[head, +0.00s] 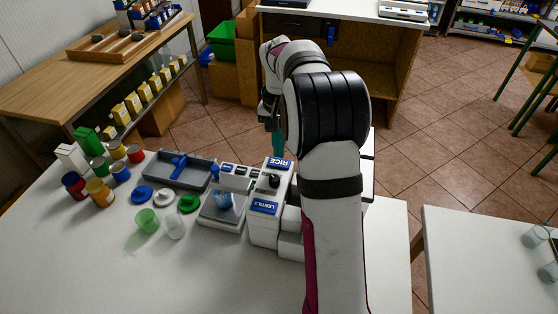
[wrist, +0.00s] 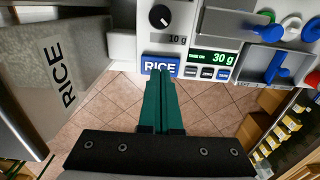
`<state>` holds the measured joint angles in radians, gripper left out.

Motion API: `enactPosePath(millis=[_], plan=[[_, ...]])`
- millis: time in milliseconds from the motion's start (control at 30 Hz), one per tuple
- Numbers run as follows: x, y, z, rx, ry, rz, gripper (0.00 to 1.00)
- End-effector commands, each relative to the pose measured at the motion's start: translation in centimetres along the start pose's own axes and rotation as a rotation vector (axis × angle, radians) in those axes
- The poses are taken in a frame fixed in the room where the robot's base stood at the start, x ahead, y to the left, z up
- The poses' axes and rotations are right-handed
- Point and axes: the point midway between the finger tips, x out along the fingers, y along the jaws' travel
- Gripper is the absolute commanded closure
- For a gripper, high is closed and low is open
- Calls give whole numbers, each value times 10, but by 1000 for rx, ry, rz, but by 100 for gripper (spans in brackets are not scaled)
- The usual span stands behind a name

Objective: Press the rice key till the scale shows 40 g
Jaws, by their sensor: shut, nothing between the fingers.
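The blue rice key (wrist: 160,67) sits on the front of the white dispenser (wrist: 140,20), below a black knob and a label reading 10 g. In the head view the rice key (head: 279,164) is beside the lentils key (head: 264,207). The scale display (wrist: 212,58) reads 30 g in green.
A grey tray (head: 180,170) with blue pieces lies left of the dispenser. Coloured lids, jars and two cups, one of them green (head: 147,220), stand on the left of the white table. A grey bin marked RICE (wrist: 60,75) is beside the dispenser.

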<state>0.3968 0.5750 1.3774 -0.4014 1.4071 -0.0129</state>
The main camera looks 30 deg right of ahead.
Motion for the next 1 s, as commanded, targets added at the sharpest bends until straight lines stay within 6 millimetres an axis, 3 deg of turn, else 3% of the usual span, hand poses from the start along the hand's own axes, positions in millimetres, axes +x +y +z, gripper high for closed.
enactPosePath(millis=[233, 600, 833, 867, 933, 967, 1000], plan=[[-3, 0, 0, 0, 1, 0, 100], [-48, 0, 0, 0, 2, 0, 100], [-51, 0, 1, -1, 0, 0, 100], [-52, -1, 4, -4, -1, -2, 100], [-63, -7, 29, -30, -4, -12, 100], [-69, -10, 49, -48, -9, -20, 100], [-77, -13, 82, -79, -16, -31, 100]])
